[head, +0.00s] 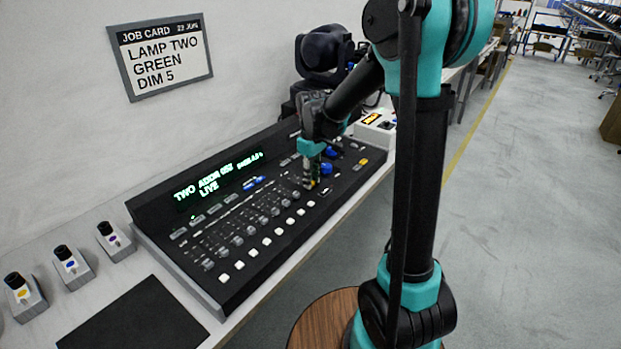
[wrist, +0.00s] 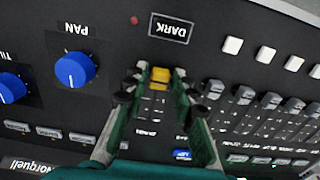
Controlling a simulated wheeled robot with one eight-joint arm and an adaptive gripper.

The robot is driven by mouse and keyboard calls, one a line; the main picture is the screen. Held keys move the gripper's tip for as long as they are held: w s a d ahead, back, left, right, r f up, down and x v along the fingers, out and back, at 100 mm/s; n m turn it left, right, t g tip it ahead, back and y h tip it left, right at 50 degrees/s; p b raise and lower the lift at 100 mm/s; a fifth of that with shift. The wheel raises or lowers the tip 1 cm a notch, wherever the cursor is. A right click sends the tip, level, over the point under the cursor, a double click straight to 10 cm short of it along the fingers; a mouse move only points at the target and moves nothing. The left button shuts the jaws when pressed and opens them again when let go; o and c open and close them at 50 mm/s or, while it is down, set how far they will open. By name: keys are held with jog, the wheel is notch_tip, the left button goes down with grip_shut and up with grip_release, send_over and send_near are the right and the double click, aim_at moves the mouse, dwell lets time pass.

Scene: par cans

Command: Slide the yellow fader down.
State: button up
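The yellow fader (wrist: 159,77) shows as a small yellow cap on the black lighting console (wrist: 110,20). It sits between the two fingertips of my gripper (wrist: 157,86) in the wrist view. The fingers are apart, one on each side of the cap, with a narrow gap visible to each. In the head view my gripper (head: 311,180) points down over the right part of the console, and a little yellow shows at its tips. Its fingers hide most of the fader slot there. I cannot tell fingertip height exactly.
A row of grey faders (wrist: 270,101) and white buttons (wrist: 265,54) lies beside the gripper. On its other side are blue knobs (wrist: 75,69). A box marked DARK (wrist: 171,28) is close to the yellow cap. A job card (head: 161,56) hangs on the wall.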

aim_at(312, 182)
jog(key=shift+o, duration=0.9)
jog(key=shift+r, duration=0.1)
notch_tip(312, 182, up, 12)
jog(key=shift+f, duration=0.2)
dwell(0.9)
